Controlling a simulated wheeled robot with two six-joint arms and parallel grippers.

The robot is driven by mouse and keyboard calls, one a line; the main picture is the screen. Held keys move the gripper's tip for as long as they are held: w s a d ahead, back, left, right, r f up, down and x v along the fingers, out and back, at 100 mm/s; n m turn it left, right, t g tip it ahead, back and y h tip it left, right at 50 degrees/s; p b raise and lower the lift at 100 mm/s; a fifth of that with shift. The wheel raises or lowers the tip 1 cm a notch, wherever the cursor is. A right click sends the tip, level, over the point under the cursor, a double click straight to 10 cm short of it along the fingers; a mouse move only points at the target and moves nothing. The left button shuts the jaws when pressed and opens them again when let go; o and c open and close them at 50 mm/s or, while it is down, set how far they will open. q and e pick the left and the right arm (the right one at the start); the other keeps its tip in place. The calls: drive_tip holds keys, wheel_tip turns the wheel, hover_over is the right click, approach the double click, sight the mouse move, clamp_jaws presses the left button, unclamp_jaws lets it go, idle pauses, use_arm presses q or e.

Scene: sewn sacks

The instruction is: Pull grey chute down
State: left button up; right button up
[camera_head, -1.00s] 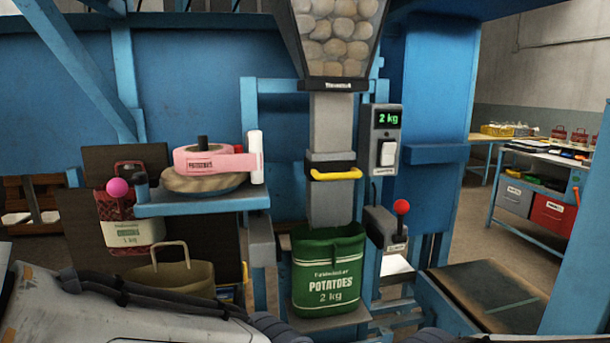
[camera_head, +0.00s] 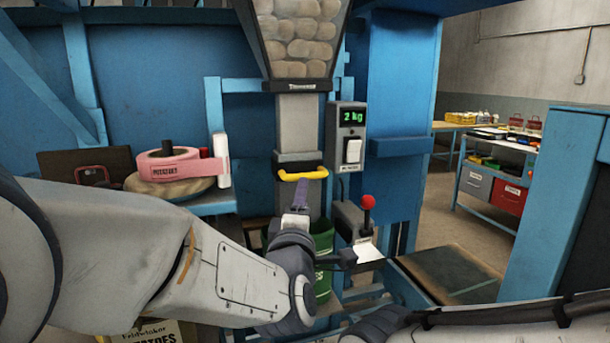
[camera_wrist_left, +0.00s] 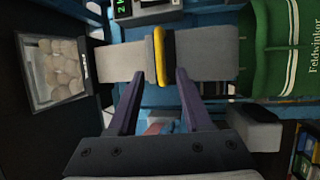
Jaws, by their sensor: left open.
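The grey chute (camera_head: 297,120) hangs below the potato hopper (camera_head: 296,45). A yellow handle (camera_head: 303,174) sits on the dark collar of its sliding part. In the left wrist view, turned sideways, the chute (camera_wrist_left: 205,52) and handle (camera_wrist_left: 160,62) also show. My left gripper (camera_head: 301,192) is in front of the chute, just at the handle. In the left wrist view its fingers (camera_wrist_left: 160,75) are open, one to each side of the handle, with gaps. The green potato sack (camera_head: 323,240) is under the chute, partly hidden by my left arm. My right gripper is out of view.
A scale box reading 2 kg (camera_head: 351,118) and a red-knobbed lever (camera_head: 368,202) stand right of the chute. A blue post (camera_head: 560,200) stands at right.

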sight(306, 176)
use_arm(q)
drive_tip(key=p+x, duration=0.2)
drive_tip(key=x, duration=0.7)
drive_tip(key=shift+w+f+p, duration=0.1)
drive_tip(key=shift+p, duration=0.25)
clamp_jaws()
idle(0.9)
